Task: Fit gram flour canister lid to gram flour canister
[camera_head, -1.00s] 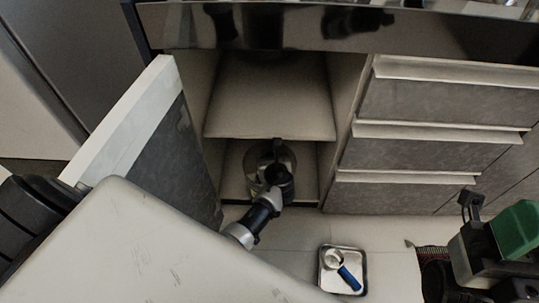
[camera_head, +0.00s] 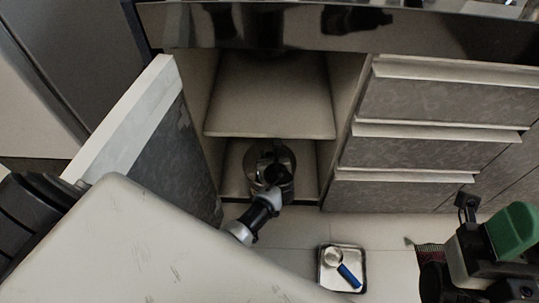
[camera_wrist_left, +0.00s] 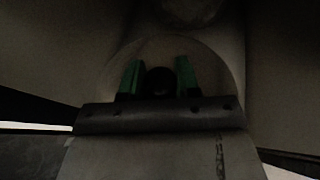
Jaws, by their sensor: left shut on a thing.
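My left gripper (camera_head: 274,163) reaches into the lower compartment of the open cabinet. In the left wrist view its two green fingers (camera_wrist_left: 160,79) are shut on the dark round knob (camera_wrist_left: 160,82) of the gram flour canister lid. The lid's pale disc (camera_wrist_left: 212,72) spreads out behind the fingers. In the head view the round, glassy gram flour canister (camera_head: 256,182) is under and around the gripper, partly hidden by it. I cannot tell whether the lid touches its rim. My right gripper (camera_head: 468,204) is at the right edge, in front of the drawers; its jaws are unclear.
The cabinet door (camera_head: 150,135) stands open at the left. A shelf (camera_head: 270,105) lies above the compartment. Drawers (camera_head: 430,150) are at the right. A metal tray (camera_head: 325,288) on the floor holds a blue-handled tool (camera_head: 348,276).

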